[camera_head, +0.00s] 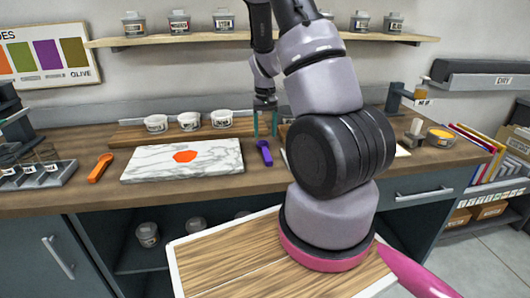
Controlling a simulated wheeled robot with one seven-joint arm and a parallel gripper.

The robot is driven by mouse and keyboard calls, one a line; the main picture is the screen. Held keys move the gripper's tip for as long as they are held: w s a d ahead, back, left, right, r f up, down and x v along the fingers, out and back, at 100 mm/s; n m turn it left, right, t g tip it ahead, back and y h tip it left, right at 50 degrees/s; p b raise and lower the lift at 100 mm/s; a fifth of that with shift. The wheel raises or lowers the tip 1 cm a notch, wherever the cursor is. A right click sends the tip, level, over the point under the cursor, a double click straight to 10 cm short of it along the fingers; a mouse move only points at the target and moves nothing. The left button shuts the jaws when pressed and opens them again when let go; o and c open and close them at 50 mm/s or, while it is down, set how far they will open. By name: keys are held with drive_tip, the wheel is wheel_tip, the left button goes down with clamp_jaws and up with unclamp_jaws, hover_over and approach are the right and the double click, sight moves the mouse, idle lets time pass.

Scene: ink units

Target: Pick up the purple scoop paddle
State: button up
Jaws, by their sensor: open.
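The purple scoop paddle (265,153) lies on the wooden counter, just right of the marble slab. My gripper (266,133) is open and empty. Its teal fingers point down above and around the far end of the paddle; I cannot tell whether they touch it. My arm rises in front of the counter and hides the part of it to the right of the paddle.
The marble slab (150,165) carries an orange-red blob (185,156). An orange scoop (100,168) lies left of the slab. Several white cups, among them one (221,119), stand on a wooden board behind. A shelf (190,38) with jars runs above.

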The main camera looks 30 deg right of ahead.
sight(265, 150)
drive_tip(key=f, duration=0.7)
drive_tip(key=shift+s+a, duration=0.1)
drive_tip(key=shift+s, duration=0.15)
clamp_jaws()
